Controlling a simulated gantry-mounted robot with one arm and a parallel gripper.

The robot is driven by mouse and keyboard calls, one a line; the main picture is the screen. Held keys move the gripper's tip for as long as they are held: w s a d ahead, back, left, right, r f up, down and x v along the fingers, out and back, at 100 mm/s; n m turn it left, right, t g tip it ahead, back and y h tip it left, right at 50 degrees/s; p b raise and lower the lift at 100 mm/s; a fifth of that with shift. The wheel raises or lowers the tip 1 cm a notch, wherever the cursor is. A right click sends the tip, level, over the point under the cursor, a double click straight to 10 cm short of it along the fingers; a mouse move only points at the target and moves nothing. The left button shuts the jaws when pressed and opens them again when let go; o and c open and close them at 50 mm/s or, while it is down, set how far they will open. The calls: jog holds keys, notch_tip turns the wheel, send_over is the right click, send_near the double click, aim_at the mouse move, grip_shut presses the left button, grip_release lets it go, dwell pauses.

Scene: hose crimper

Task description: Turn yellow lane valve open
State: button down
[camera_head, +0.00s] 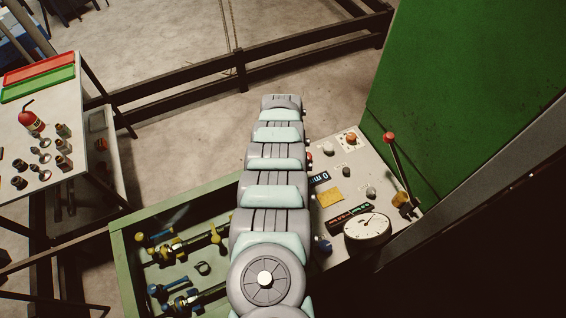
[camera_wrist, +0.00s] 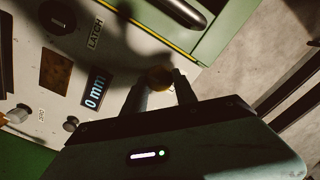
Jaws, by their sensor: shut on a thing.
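In the wrist view the two fingers of my gripper (camera_wrist: 161,81) are shut on a small round yellow-brown knob (camera_wrist: 159,74), at the edge of the grey control panel (camera_wrist: 60,20). Shadow and the fingers hide most of the knob, so its turn angle cannot be told. In the head view my arm covers the gripper and this knob. Yellow-ended fittings (camera_head: 178,250) and blue-ended fittings (camera_head: 180,290) lie in the green tray (camera_head: 117,250) to the left of my arm.
The panel bears a "0 mm" display (camera_wrist: 97,90), a pressure gauge (camera_head: 367,228), a red-topped lever (camera_head: 398,165) and an orange knob (camera_head: 351,138). A tall green wall (camera_head: 470,90) stands at right. A side table (camera_head: 70,110) with small parts is at left.

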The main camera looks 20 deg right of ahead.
jog(key=c, duration=1)
grip_release()
jog(key=shift+r, duration=0.15)
notch_tip(320, 180, up, 10)
jog(key=shift+r+b, duration=0.25)
jog(key=shift+b, duration=0.2)
